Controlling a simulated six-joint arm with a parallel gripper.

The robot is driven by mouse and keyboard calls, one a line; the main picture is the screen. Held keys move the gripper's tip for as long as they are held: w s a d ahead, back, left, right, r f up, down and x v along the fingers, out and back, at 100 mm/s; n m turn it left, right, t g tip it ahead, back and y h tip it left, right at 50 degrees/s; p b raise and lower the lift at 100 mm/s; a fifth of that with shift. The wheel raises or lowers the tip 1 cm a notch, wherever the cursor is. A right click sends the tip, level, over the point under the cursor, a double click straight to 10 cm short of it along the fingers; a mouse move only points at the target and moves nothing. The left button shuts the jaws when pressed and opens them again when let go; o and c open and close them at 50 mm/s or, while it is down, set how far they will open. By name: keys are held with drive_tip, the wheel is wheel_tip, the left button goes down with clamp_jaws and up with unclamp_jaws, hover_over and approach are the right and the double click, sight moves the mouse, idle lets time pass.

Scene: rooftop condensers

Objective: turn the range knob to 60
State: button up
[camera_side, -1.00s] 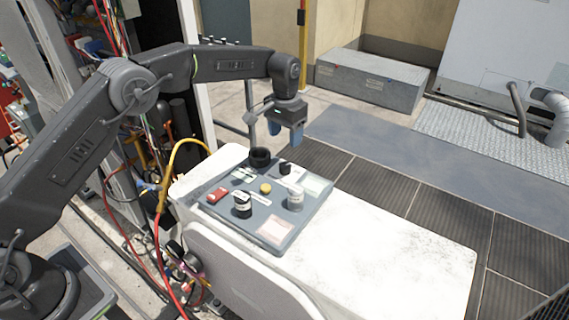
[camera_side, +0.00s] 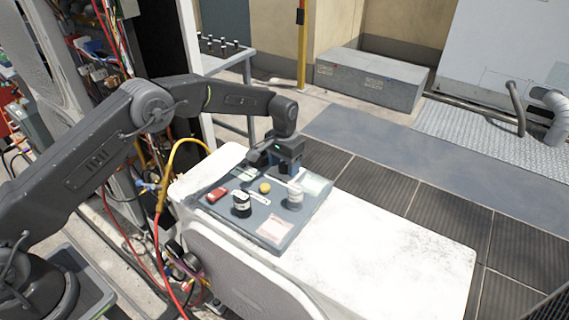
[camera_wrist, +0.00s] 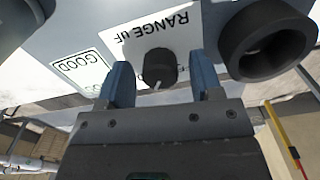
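The range knob (camera_wrist: 161,66) is a small black round knob with a white pointer mark, on a white label (camera_wrist: 140,40) reading "RANGE uF" upside down in the wrist view. My gripper (camera_wrist: 160,70) is open, with one blue finger on each side of the knob and visible gaps to it. I cannot tell how deep the fingertips reach beside it. No scale number can be read clearly. In the side view my gripper (camera_side: 287,168) is low over the far end of the grey panel (camera_side: 262,221) and hides the range knob.
A wide black hollow ring (camera_wrist: 265,40) stands close to the right finger in the wrist view. A "GOOD" label (camera_wrist: 84,69) is at left. The panel also holds a red switch (camera_side: 217,194), a yellow button (camera_side: 265,188), a black knob (camera_side: 242,204) and a grey knob (camera_side: 295,197).

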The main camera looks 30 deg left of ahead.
sight(285, 164)
drive_tip(key=c, duration=0.9)
drive_tip(key=shift+o, duration=0.2)
drive_tip(key=shift+m, duration=1.5)
drive_tip(key=o, duration=0.9)
drive_tip(key=shift+r, duration=6.95)
